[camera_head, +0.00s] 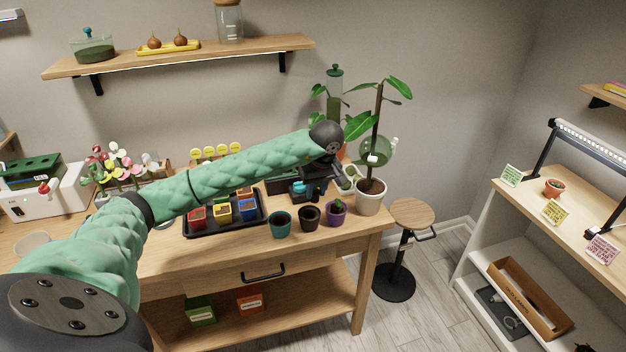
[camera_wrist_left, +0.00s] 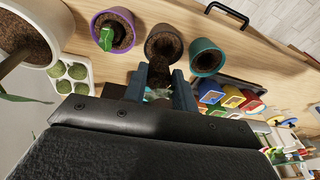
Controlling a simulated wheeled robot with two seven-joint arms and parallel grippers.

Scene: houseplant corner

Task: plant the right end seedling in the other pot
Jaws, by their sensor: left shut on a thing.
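My left gripper (camera_head: 318,188) is above the worktable behind the small pots. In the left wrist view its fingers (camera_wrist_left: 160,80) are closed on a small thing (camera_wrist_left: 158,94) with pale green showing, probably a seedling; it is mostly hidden. A purple pot (camera_head: 336,214) holds soil and a green seedling; it also shows in the left wrist view (camera_wrist_left: 112,32). Left of it stand a dark pot (camera_head: 309,218) and a teal pot (camera_head: 280,224), both with soil and no plant visible. The dark pot (camera_wrist_left: 163,45) lies just beyond the fingers in the wrist view. My right gripper is out of view.
A black tray (camera_head: 222,231) with several coloured boxes is left of the pots. A large white pot (camera_head: 370,202) with a tall plant stands right, beside a pale tray of green balls (camera_wrist_left: 72,76). The table's front edge is close before the small pots.

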